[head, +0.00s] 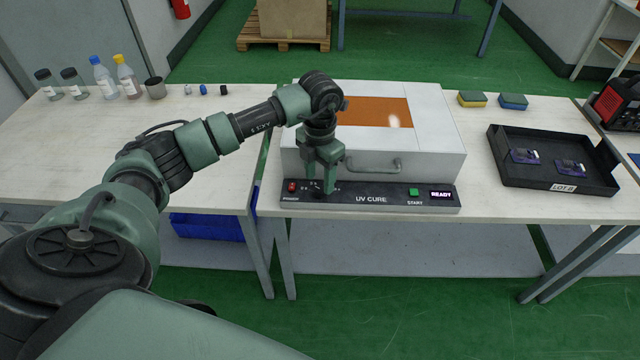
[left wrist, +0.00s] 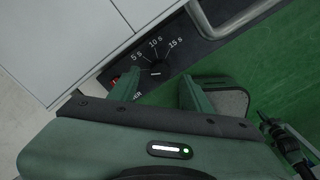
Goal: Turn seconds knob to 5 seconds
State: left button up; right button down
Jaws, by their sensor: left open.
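The UV cure box's front panel (head: 372,199) carries the seconds knob, mostly hidden by my left gripper in the head view. In the left wrist view the dark knob (left wrist: 155,73) shows a short white mark, with labels 5 s, 10 s and 15 s fanned around it. I cannot tell clearly which label the mark points at. My left gripper (head: 320,188) points down at the left part of the panel. Its fingers (left wrist: 162,88) are apart, with the knob showing near the gap between them; contact cannot be told. My right gripper is not in view.
A red power switch (head: 292,187) sits just left of the gripper. The green START button (head: 413,192) and a READY display (head: 441,194) are to the right. The box's handle (head: 374,166) juts out above the panel. A black tray (head: 556,179) stands farther right.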

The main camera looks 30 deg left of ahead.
aim_at(320, 188)
pick_arm(q)
jog(key=shift+f, duration=1.7)
grip_shut()
jog(key=shift+m, duration=0.3)
jog(key=m+b, duration=0.2)
jog(key=m, duration=0.1)
jog(key=shift+f, duration=0.15)
jog(key=shift+m+b, duration=1.3)
jog(key=shift+m, duration=0.8)
jog(key=shift+r, duration=0.2)
grip_release()
